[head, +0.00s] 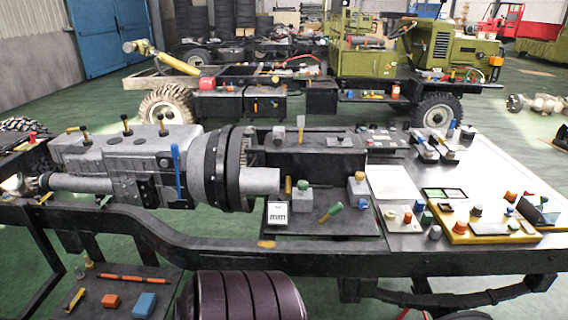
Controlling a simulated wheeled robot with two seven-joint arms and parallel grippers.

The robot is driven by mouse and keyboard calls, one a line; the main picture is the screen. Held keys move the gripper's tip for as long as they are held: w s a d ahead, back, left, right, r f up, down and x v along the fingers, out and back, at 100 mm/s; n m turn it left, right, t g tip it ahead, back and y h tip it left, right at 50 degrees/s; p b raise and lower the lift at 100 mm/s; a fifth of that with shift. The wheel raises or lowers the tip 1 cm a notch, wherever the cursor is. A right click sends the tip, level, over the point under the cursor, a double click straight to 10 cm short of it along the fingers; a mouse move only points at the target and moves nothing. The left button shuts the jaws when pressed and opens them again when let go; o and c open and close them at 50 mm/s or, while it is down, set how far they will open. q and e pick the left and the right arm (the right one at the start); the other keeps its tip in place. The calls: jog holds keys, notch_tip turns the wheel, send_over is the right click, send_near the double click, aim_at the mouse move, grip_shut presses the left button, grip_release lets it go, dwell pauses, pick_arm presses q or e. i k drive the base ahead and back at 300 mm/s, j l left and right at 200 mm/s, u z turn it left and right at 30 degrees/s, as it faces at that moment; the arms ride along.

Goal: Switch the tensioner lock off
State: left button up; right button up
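No control in the head view carries a label I can read, so I cannot tell which one is the tensioner lock. A blue-handled lever (177,172) stands upright beside the grey engine block (120,155). A green-tipped lever (331,212) lies tilted on a dark panel (335,228) on the chassis frame. A grey lever (300,127) stands upright on the dark box behind. A yellow panel (460,237) at the right bears several coloured knobs and small switches. Neither of my grippers is in view.
The dark chassis frame (220,246) spans the front. A white gauge (277,213) and a white sheet (394,183) are on it. A lower shelf (115,303) at the left holds coloured pieces, beside a dark ribbed cylinder (245,298). A green truck (395,65) stands behind.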

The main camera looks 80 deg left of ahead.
aim_at(338, 207)
jog(key=u, duration=2)
